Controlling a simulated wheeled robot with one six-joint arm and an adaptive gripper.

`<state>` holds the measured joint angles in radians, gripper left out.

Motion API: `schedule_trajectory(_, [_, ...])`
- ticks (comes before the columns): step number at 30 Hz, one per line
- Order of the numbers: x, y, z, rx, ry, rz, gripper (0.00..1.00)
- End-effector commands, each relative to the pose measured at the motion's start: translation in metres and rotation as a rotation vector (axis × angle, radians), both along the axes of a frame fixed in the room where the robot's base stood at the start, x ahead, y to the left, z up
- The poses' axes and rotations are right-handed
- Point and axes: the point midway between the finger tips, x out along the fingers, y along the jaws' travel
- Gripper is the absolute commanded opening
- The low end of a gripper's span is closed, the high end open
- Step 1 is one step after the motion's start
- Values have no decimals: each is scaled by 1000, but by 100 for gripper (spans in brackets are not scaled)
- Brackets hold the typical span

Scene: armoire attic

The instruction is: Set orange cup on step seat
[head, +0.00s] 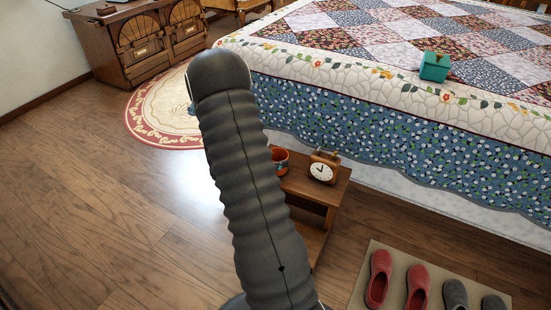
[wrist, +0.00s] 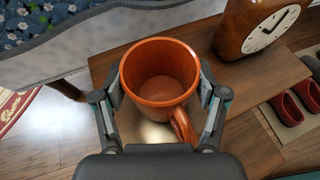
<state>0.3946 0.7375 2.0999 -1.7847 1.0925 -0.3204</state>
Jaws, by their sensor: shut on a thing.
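The orange cup (wrist: 160,80) is upright between the two fingers of my gripper (wrist: 160,98), which is shut on it from both sides. Its handle points toward the lower right in the wrist view, and it looks empty. In the head view the cup (head: 281,158) shows partly behind my arm, at the left end of the wooden step seat (head: 333,188). The step seat's upper board also shows in the wrist view (wrist: 255,76). I cannot tell whether the cup touches the board or hangs just above it. My gripper is hidden in the head view.
A wooden clock (head: 322,167) stands on the step seat, right of the cup. A quilted bed (head: 400,165) is behind it. A mat (head: 392,258) with red and grey slippers lies at front right. A round rug (head: 150,110) and open floor are left.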

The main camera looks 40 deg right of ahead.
Motion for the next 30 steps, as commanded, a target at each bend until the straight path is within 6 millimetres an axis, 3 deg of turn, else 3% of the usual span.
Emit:
schedule_trajectory(9, [0, 0, -3, -1, -2, -1, 26])
schedule_trajectory(10, [0, 0, -2, -1, -1, 0, 80])
schedule_trajectory(12, [0, 0, -1, -1, -1, 0, 97])
schedule_trajectory(25, [0, 0, 3, -1, -1, 0, 97])
schedule_trajectory(30, [2, 20, 10, -1, -1, 4, 97])
